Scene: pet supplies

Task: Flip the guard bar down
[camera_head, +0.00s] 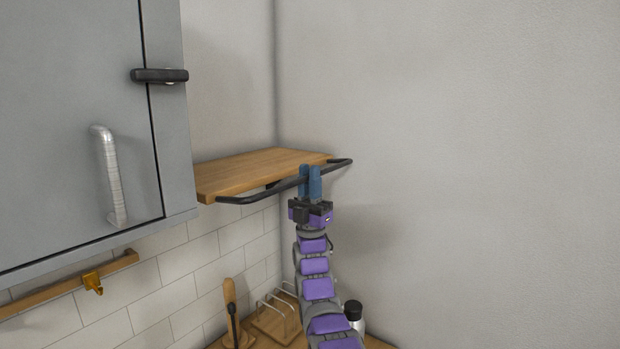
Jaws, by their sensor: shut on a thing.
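The guard bar (265,192) is a thin black rail along the front of a wooden shelf (245,172). It runs from the shelf's near left corner to its far right end, roughly level with the shelf's front edge. My gripper (311,180) has blue fingers and reaches up from below. Its fingers are shut on the bar, right of the bar's middle. The fingers hide a short piece of the bar.
A grey cabinet (60,110) with a silver handle (110,175) and a black latch (160,76) hangs at left. Below are a wooden rail with a brass hook (92,283), a wire rack (277,312) and a black-capped bottle (353,312). Right of the arm is open space before the wall.

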